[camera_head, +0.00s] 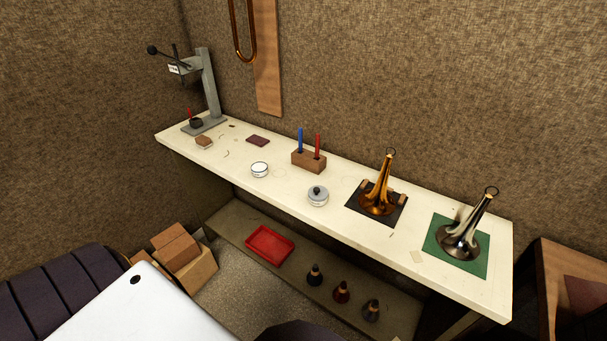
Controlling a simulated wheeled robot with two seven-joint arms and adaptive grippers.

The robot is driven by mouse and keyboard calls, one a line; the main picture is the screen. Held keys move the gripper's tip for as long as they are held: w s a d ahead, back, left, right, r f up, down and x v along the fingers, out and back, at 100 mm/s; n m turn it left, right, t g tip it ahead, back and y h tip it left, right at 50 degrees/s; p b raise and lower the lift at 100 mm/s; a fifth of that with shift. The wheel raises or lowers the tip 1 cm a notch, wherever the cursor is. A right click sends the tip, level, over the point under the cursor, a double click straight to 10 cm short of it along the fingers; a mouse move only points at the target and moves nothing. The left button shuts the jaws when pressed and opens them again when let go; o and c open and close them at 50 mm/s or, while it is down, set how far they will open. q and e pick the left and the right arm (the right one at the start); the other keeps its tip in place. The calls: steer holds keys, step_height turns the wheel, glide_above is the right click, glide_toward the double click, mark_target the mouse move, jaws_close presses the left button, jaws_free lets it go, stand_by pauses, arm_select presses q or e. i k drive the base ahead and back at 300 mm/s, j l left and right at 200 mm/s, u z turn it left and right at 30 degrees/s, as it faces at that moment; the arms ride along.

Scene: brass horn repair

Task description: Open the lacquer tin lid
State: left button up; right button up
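A small round tin (318,197) with a grey lid and a dark knob on top stands on the cream workbench (290,199), near its front edge and around the middle. Its lid appears to be on. A second, shorter round white container (260,170) with a dark band stands to its left; I cannot read any label on either, so I cannot tell for sure which is the lacquer tin. Neither of my grippers shows in the head view, and nothing is touching either container.
A wooden block (309,162) with a blue and a red stick stands behind the tin. A brass horn bell (378,199) and a silvery one (461,239) stand to the right on mats. A grey press (207,90) stands far left. A red tray (269,245) is on the lower shelf.

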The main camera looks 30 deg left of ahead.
mark_target(317, 193)
steer(key=i+j, duration=0.1)
steer(key=j, duration=0.35)
steer(key=i+j, duration=0.1)
steer(key=j, duration=0.35)
steer(key=i+j+z, duration=0.1)
steer(key=j, duration=0.35)
